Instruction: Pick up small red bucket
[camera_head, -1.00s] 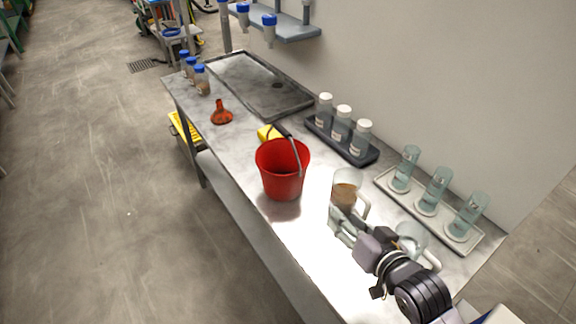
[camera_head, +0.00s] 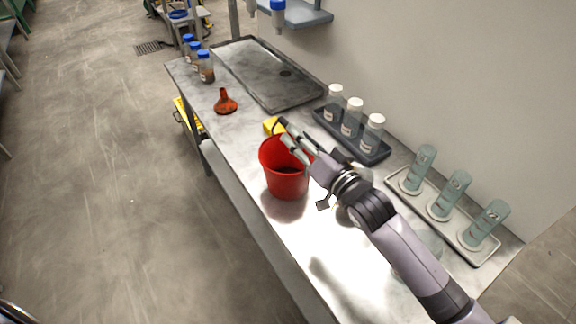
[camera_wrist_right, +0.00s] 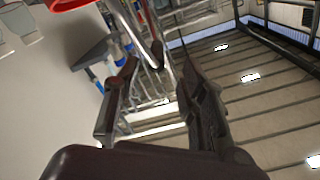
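The small red bucket (camera_head: 284,178) stands upright on the metal bench in the head view. A bit of its red rim (camera_wrist_right: 72,3) shows at the top left of the right wrist view. My right gripper (camera_head: 292,141) is over the bucket's right rim, at its raised handle, and hides part of both. In the right wrist view the two fingers (camera_wrist_right: 160,78) are apart. The thin handle with its dark grip (camera_wrist_right: 155,55) shows between the fingertips; I cannot tell whether they touch it. My left gripper is not in view.
A yellow object (camera_head: 273,125) lies just behind the bucket. An orange funnel (camera_head: 225,102) stands further back. A black rack (camera_head: 361,147) with white-capped bottles and a tray (camera_head: 476,250) with glass cylinders line the wall. My right arm covers the beakers.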

